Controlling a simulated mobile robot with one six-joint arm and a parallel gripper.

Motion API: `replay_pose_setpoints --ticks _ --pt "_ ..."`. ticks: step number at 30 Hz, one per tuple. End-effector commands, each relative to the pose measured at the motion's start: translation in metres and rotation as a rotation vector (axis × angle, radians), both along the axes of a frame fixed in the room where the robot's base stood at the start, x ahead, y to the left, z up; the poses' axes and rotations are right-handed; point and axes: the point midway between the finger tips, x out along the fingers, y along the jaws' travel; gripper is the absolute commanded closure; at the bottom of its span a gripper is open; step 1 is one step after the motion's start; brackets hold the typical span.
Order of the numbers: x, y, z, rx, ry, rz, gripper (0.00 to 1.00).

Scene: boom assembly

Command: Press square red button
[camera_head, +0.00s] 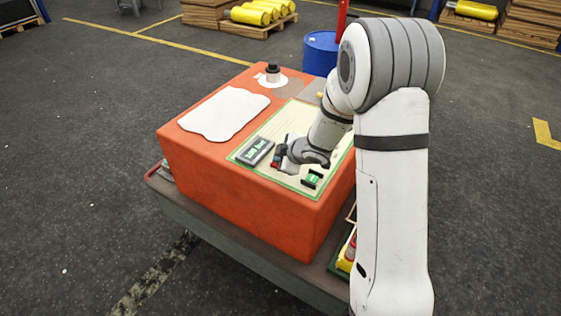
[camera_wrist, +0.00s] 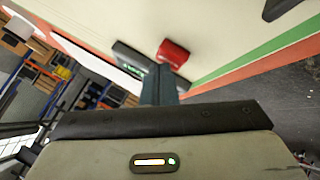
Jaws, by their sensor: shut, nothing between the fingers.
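The square red button (camera_wrist: 173,52) shows in the wrist view just beyond my fingertips, on a pale panel. In the head view a small bit of red (camera_head: 275,164) shows right at the tip of my gripper (camera_head: 281,154), which partly hides it. In the wrist view my gripper (camera_wrist: 159,72) has its fingers together with nothing between them. The fingertips look very close to the button's lower left edge. I cannot tell whether they touch it.
A grey device with green displays (camera_head: 255,152) lies left of my gripper. A small dark-and-green box (camera_head: 312,179) sits to the right. The panel lies on an orange block (camera_head: 236,191). A white sheet (camera_head: 223,113) and a dark knob (camera_head: 273,73) are further back.

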Motion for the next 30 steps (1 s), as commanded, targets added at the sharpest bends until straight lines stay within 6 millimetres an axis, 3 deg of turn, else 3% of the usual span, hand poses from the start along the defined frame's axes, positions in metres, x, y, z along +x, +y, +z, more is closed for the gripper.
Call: replay_pose_setpoints --ticks 5,19,30 --pt "0.0 0.0 0.013 0.001 0.0 -0.001 1.0" --pt "0.0 0.0 0.017 0.0 -0.001 -0.001 1.0" --pt "0.0 0.0 0.054 0.001 0.0 -0.001 1.0"
